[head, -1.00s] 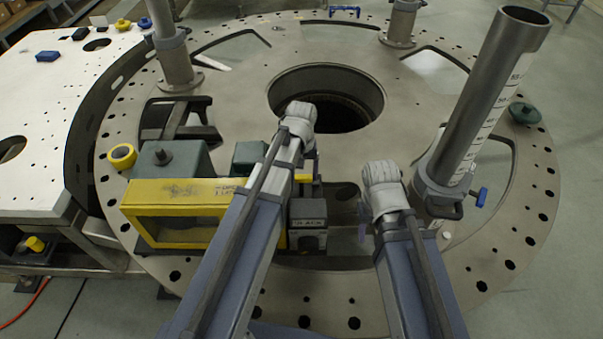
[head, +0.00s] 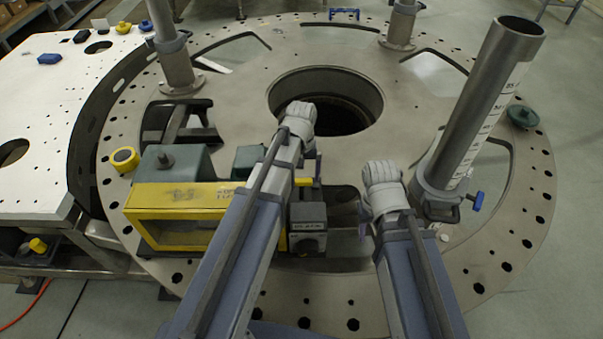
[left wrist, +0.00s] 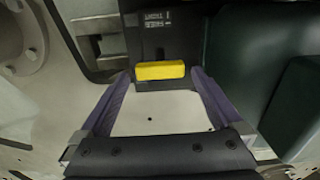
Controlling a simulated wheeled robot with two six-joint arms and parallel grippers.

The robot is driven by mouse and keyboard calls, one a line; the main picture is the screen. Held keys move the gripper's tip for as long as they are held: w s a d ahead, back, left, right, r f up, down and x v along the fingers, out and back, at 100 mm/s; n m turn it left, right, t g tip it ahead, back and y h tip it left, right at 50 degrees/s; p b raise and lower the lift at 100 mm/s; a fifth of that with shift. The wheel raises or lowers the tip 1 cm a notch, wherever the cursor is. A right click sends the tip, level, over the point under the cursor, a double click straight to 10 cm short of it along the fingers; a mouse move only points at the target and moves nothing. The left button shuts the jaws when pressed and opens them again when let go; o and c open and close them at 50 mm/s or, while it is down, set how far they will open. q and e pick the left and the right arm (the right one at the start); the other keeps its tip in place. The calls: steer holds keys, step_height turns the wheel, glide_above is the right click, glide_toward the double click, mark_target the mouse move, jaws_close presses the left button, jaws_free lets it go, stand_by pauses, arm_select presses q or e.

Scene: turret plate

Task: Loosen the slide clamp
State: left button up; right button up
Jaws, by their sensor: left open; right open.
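A dark slide block (head: 308,225) with a pale label stands at the right end of the yellow-framed unit (head: 180,197) on the turret plate. A small yellow handle (head: 304,181), probably the clamp's, shows behind it beside my left arm. In the left wrist view, a yellow bar handle (left wrist: 160,70) on a dark labelled body lies between the tips of my left gripper (left wrist: 162,78). Its fingers are spread either side of the bar; contact cannot be told. In the head view my left fingers are mostly hidden by the arm. My right gripper (head: 366,215) is open and largely hidden below its wrist.
A tall grey tube (head: 485,105) leans in a holder with a blue knob (head: 478,201) right of my right arm. The plate (head: 235,95) has a large central hole and cutouts. A yellow ring (head: 124,159) lies at left.

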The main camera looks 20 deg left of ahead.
arm_select(q)
step_height(320, 180, up, 6)
steer(key=p, duration=0.5)
